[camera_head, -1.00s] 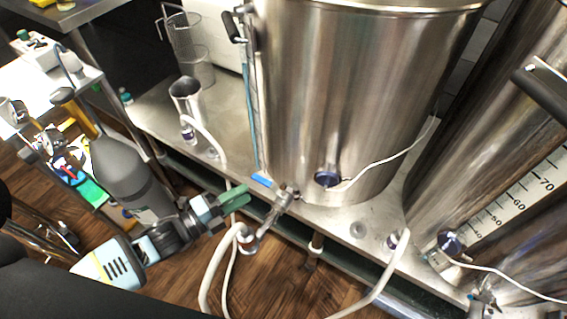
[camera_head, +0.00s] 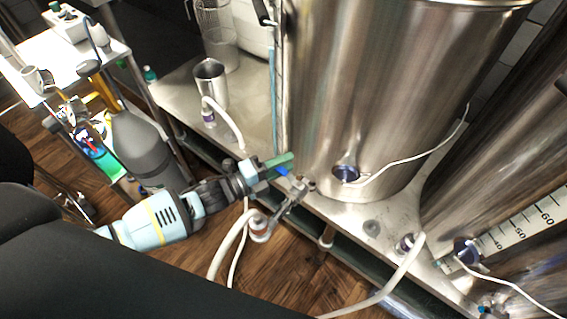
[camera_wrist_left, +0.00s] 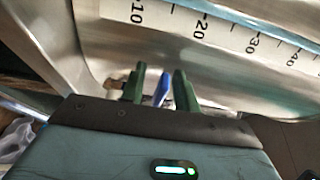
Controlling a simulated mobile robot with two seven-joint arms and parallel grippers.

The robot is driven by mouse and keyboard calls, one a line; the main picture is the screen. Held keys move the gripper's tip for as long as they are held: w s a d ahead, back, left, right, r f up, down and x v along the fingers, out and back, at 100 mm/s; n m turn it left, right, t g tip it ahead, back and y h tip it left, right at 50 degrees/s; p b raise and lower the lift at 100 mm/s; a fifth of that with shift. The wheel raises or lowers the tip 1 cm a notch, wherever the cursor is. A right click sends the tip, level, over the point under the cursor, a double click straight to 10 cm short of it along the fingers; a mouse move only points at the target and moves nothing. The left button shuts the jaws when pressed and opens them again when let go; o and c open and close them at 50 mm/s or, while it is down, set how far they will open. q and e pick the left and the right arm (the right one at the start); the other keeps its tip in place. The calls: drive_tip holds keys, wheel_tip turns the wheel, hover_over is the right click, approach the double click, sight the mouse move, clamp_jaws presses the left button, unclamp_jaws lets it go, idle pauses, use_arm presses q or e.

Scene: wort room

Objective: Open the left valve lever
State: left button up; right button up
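The left valve (camera_head: 291,197) sticks out from the foot of the large steel kettle, with a hose hanging from its outlet. Its blue lever (camera_head: 283,171) shows just beside the green fingers of my left gripper (camera_head: 279,161). In the left wrist view, the blue lever (camera_wrist_left: 161,88) stands between the two green fingers of the left gripper (camera_wrist_left: 160,88). The fingers are parted, with the lever nearer the right finger and a gap at its left. Whether it touches either finger is hard to tell. My right gripper is not in view.
The large kettle (camera_head: 380,80) stands on a steel bench just behind the valve. A second kettle (camera_head: 500,150) with a scale is at the right. White hoses (camera_head: 230,245) hang in front of the bench. A metal cup (camera_head: 211,85) stands left of the kettle.

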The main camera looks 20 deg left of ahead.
use_arm(q)
drive_tip(key=shift+w+d, duration=0.1)
drive_tip(key=shift+c, duration=0.3)
clamp_jaws()
drive_tip(key=shift+s+r+n+t+y+p, duration=0.2)
drive_tip(key=shift+s+n+t+y+p, duration=0.1)
drive_tip(key=shift+n+t+y+p, duration=0.45)
drive_tip(key=shift+s+a+n+t+y+p, duration=0.15)
drive_tip(key=shift+s+n+t+y+p, duration=0.15)
drive_tip(key=shift+n+t+y, duration=0.3)
drive_tip(key=shift+s+a+n+t+y+p, duration=0.1)
drive_tip(key=shift+s+n+t+y+p, duration=0.25)
drive_tip(key=shift+y, duration=0.4)
drive_tip(key=shift+s+a+n+y, duration=0.2)
drive_tip(key=shift+n+y, duration=0.4)
drive_tip(key=shift+y, duration=0.3)
drive_tip(key=shift+f, duration=0.1)
